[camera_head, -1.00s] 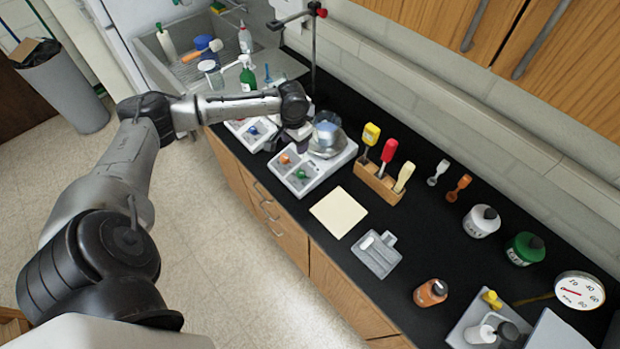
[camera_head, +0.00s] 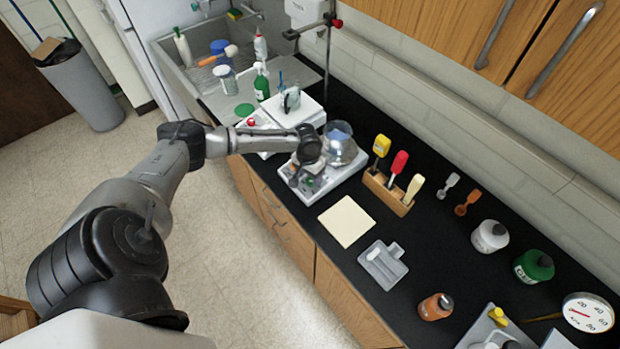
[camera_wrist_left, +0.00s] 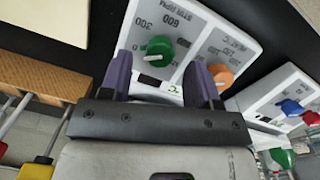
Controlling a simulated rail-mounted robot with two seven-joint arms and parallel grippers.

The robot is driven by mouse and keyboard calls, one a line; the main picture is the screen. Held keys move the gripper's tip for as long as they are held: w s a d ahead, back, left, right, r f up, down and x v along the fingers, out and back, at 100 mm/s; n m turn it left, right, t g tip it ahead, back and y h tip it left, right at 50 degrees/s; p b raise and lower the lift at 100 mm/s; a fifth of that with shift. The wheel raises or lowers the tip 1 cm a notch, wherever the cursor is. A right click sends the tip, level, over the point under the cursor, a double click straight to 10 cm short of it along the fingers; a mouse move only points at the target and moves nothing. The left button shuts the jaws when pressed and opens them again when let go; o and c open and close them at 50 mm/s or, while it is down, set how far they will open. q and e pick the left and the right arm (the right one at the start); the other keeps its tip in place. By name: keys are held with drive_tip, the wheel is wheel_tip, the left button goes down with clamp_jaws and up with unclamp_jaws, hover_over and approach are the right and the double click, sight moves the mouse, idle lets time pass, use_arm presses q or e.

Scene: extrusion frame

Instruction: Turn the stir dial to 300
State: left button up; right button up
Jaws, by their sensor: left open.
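The green stir dial (camera_wrist_left: 158,47) is on a white control panel marked STIR RPM, with 300 and 600 printed around it. Its white mark points left in the wrist view, below the 300. An orange dial (camera_wrist_left: 221,75) marked HEAT sits beside it. My left gripper (camera_wrist_left: 160,72) is open, its purple fingers either side of the green dial in the picture; I see no contact. In the head view my left gripper (camera_head: 303,182) is over the front of the stirrer (camera_head: 345,172), and my wrist partly hides the panel. My right gripper is not in view.
A glass vessel (camera_head: 340,143) stands on the stirrer. A second stirrer (camera_head: 295,112) with a beaker is behind it. A tool block (camera_head: 388,193), a cream pad (camera_head: 347,222) and a grey tray (camera_head: 384,264) are nearby. Bare black counter lies between them.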

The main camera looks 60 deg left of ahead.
sight(310, 182)
use_arm(q)
drive_tip(key=shift+f, duration=1.3)
drive_tip(key=c, duration=0.9)
